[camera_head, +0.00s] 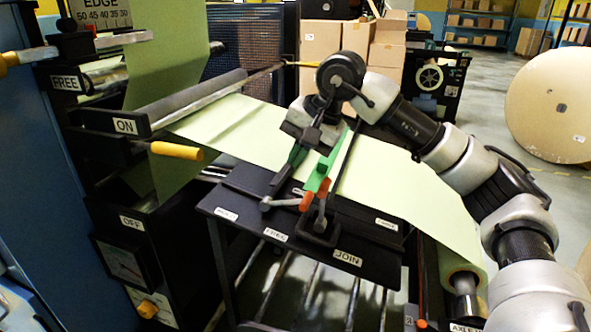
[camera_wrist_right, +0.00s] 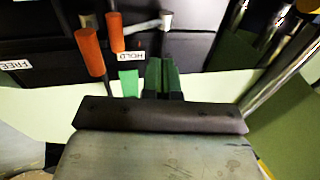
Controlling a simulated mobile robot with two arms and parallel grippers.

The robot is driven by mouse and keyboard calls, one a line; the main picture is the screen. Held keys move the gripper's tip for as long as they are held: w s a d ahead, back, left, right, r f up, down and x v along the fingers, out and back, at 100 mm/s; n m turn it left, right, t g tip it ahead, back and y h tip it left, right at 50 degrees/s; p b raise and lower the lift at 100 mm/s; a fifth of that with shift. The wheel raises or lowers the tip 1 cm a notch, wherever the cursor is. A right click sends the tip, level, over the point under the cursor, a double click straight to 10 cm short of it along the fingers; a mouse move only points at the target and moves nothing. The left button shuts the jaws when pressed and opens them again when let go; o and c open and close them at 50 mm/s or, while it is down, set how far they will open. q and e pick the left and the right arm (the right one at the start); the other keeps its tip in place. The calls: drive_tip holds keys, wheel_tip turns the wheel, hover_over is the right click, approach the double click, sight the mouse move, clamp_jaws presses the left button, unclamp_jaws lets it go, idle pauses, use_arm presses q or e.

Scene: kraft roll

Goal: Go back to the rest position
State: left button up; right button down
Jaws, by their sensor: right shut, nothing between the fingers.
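My right gripper (camera_head: 284,176) is over the black join table (camera_head: 368,257), its fingers pointing down and to the left. In the right wrist view its two dark fingers (camera_wrist_right: 162,77) are together with nothing between them. Beside it is a green bar (camera_head: 322,170), and orange-tipped levers (camera_head: 306,201) lie just below. In the right wrist view the orange handles (camera_wrist_right: 90,52) stand to the left of the fingers, apart from them. Whether the fingertips touch the table cannot be told. My left gripper is not in view.
Pale green paper (camera_head: 240,130) runs from the roller across the join table to a lower roll (camera_head: 462,280). Yellow-handled levers (camera_head: 177,151) stick out at left. Cardboard boxes (camera_head: 322,42) and a large kraft roll (camera_head: 550,105) stand behind, with open floor between.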

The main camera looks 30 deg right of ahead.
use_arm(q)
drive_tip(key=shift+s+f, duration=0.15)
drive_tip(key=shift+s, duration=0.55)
use_arm(e)
drive_tip(key=v, duration=0.7)
drive_tip(key=shift+s, duration=0.35)
